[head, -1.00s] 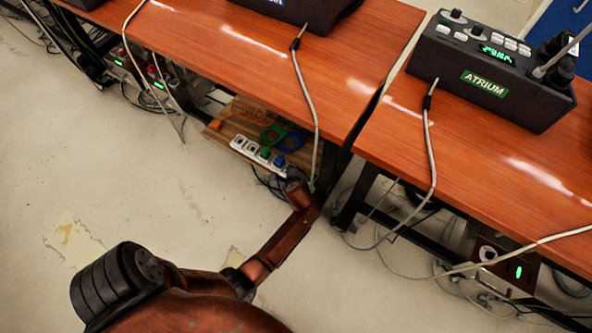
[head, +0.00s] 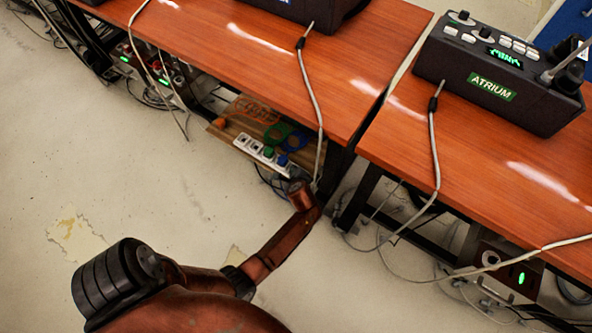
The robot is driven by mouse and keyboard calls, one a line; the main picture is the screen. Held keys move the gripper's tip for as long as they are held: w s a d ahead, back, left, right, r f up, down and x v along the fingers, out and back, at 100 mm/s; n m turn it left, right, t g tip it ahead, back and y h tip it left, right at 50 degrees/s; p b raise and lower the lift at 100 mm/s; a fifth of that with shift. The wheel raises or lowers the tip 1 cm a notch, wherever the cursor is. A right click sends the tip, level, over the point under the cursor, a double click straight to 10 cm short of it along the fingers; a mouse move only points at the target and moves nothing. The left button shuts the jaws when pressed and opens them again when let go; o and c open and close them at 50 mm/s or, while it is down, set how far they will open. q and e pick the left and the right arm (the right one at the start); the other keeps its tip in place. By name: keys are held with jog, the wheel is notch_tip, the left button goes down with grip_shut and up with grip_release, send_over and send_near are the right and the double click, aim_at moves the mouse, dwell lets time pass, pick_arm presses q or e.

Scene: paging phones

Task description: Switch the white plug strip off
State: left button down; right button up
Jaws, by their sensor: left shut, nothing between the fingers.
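The white plug strip (head: 262,153) lies on a low wooden board under the left table, with several sockets and blue and green parts on it. I cannot make out its switch or whether it is lit. My left arm reaches up from the bottom of the head view to the strip's right end. My left gripper (head: 293,174) is small, partly hidden behind its own wrist, and shut with nothing in it. It is close to the strip's right end; I cannot tell whether it touches. My right gripper is not in view.
The left table (head: 300,70) overhangs the strip, with table legs right of my wrist. Loose grey cables hang from both tables. A black ATRIUM paging unit (head: 500,75) stands on the right table. The pale floor (head: 130,150) at left is open.

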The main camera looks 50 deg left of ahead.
pick_arm(q)
jog(key=shift+f, duration=0.2)
dwell(0.5)
jog(key=shift+f, duration=0.25)
jog(key=shift+r, duration=0.1)
jog(key=shift+r+p, duration=0.4)
jog(key=shift+p, duration=0.2)
jog(key=shift+f, duration=0.1)
